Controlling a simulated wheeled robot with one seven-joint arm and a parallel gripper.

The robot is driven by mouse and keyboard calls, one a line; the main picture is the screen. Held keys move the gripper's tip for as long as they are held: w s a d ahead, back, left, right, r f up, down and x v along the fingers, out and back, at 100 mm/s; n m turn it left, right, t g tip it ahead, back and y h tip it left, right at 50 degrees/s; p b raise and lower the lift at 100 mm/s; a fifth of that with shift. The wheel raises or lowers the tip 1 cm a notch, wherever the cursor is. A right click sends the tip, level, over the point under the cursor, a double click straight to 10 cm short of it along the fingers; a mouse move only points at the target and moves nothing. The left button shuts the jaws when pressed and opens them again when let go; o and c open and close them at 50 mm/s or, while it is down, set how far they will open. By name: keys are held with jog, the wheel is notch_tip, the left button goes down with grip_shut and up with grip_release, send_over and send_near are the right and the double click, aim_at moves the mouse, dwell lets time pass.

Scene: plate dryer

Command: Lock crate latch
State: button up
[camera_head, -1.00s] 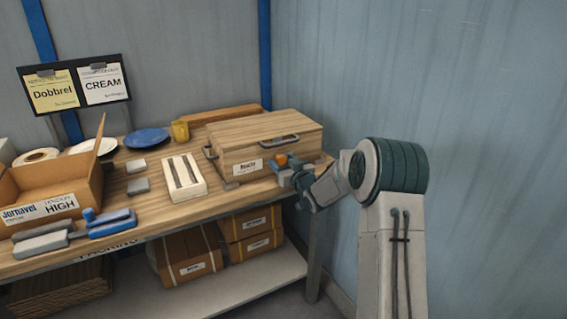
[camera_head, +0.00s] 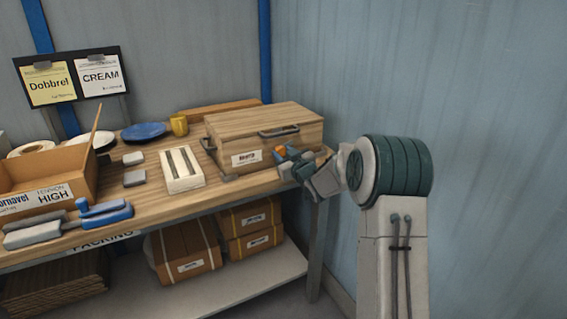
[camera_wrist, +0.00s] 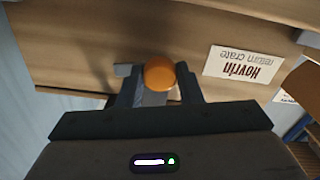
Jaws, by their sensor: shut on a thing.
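The wooden crate (camera_head: 230,141) stands shut on the right end of the packing table, with a white label on its front. In the wrist view the crate front (camera_wrist: 90,60) fills the upper part, and its label (camera_wrist: 243,64) shows upside down. The latch has an orange round knob (camera_wrist: 160,73) and a grey metal part beside it. My gripper (camera_wrist: 158,88) is shut on the latch at the knob, with one finger on each side. In the head view my gripper (camera_head: 284,160) is at the crate's front right, and the orange knob is partly hidden by it.
A tray with light bars (camera_head: 181,182) lies left of the crate. A blue wall stands close on the right. Taped boxes (camera_head: 184,258) sit on the lower shelf.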

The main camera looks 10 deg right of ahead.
jog(key=n+b, duration=0.3)
jog(key=b, duration=0.2)
jog(key=shift+f+n, duration=0.35)
jog(key=shift+n, duration=0.05)
jog(key=n+b, duration=0.3)
jog(key=b, duration=0.1)
jog(key=shift+n+b, duration=0.3)
jog(key=n+b, duration=0.5)
jog(key=shift+r, duration=0.15)
jog(key=shift+r+n+b, duration=0.15)
jog(key=shift+n+b, duration=0.85)
jog(key=shift+n, duration=0.4)
jog(key=o, duration=1)
jog(key=shift+c, duration=0.2)
jog(key=p+v, duration=0.1)
jog(key=v, duration=1.3)
